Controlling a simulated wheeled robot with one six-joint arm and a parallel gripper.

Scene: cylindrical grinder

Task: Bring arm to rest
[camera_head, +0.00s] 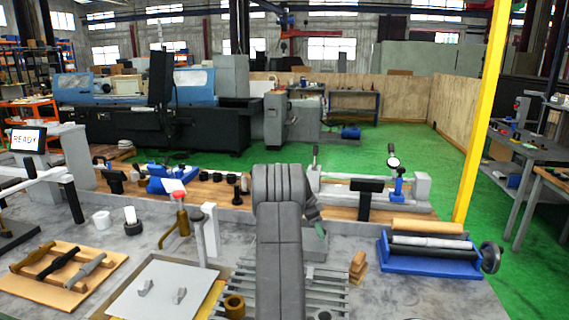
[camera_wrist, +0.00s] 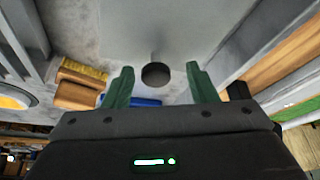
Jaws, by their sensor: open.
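My arm stands folded in the middle of the head view, over the grey table (camera_head: 345,295). My gripper shows only in part there, with a small green fingertip (camera_head: 320,231) just right of the arm; the rest is hidden. In the wrist view my gripper (camera_wrist: 158,76) has its two green fingers spread wide apart. Nothing is held between them. A dark round thing (camera_wrist: 156,75) shows beyond the gap, against a grey surface; I cannot tell how far off it is.
A blue tray with rollers (camera_head: 430,250) stands to the right and small wooden blocks (camera_head: 358,267) lie nearer. A grey measuring bench (camera_head: 420,190) is behind. At left are a board with tools (camera_head: 50,292), a white plate (camera_head: 160,290) and a red-topped stand (camera_head: 180,215).

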